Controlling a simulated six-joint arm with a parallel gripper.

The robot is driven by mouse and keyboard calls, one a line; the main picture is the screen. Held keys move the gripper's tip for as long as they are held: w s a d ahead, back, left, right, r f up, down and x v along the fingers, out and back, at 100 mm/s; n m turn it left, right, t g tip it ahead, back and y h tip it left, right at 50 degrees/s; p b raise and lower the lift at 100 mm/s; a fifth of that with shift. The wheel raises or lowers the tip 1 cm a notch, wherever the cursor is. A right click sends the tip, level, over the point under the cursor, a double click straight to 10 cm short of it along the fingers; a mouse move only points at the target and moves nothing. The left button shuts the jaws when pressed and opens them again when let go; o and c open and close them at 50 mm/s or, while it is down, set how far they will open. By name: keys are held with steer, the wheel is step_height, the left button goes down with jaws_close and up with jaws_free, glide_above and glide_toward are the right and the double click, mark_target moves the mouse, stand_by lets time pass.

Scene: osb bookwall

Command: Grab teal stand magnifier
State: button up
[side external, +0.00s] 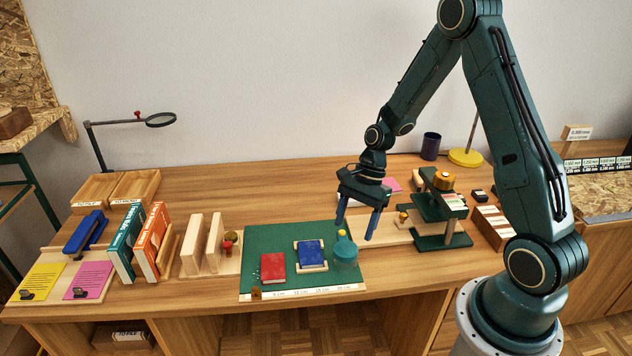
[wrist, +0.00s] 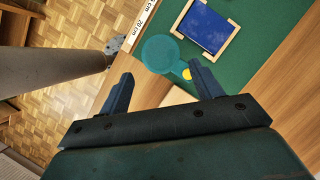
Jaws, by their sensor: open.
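The teal stand magnifier (side external: 345,252) stands at the right edge of the green mat (side external: 280,240), with a yellow knob on top.
A blue book (side external: 311,253) in a wooden frame lies left of the magnifier, with a red book (side external: 273,267) farther left. A green press (side external: 440,210) with a wooden board stands to the right. The table's front edge is close to the mat.

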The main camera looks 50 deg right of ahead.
mark_target(347, 247)
steer(key=shift+x, duration=1.9)
steer(key=shift+x, duration=2.6)
steer(key=shift+w, duration=0.1)
steer(key=c, duration=0.8)
steer(key=shift+r, duration=0.1)
steer(key=shift+c, duration=0.2)
step_height(347, 247, up, 20)
steer(key=shift+f, duration=0.1)
